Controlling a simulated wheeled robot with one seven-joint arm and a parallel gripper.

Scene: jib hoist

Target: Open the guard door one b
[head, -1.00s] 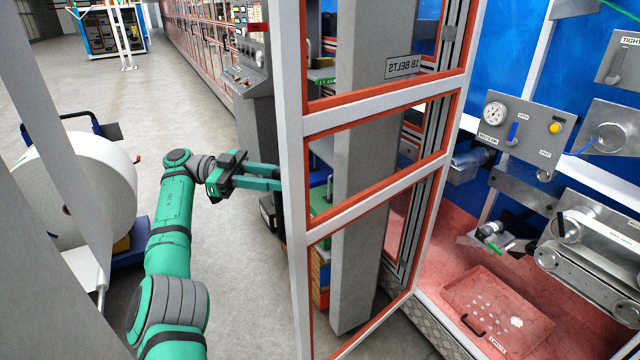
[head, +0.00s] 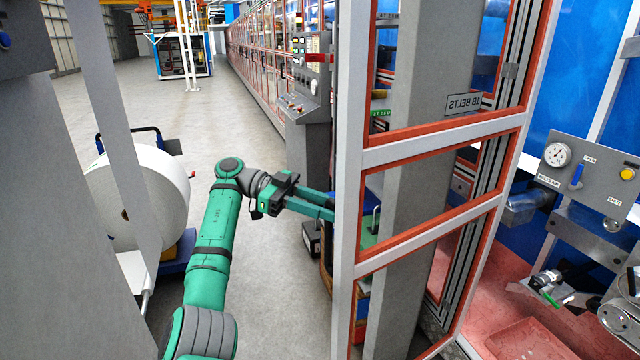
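The guard door (head: 347,170) has a pale grey frame with orange-red inner trim around clear panels. A label with the word BELTS shows at its upper right. The door stands swung out from the machine, and the bay to its right is exposed. My gripper (head: 322,208) is at the left of the door's near upright, at about mid height. Its green fingers point right, and their tips reach the upright's edge or pass behind it. I cannot tell whether they touch the door or how far apart they are.
The open bay holds a gauge panel (head: 590,175), rollers and a red tray (head: 520,340). A grey post stands behind the door panels. A white roll (head: 150,205) on a blue cart stands at the left. A control console (head: 307,130) is behind my gripper. Floor beyond is clear.

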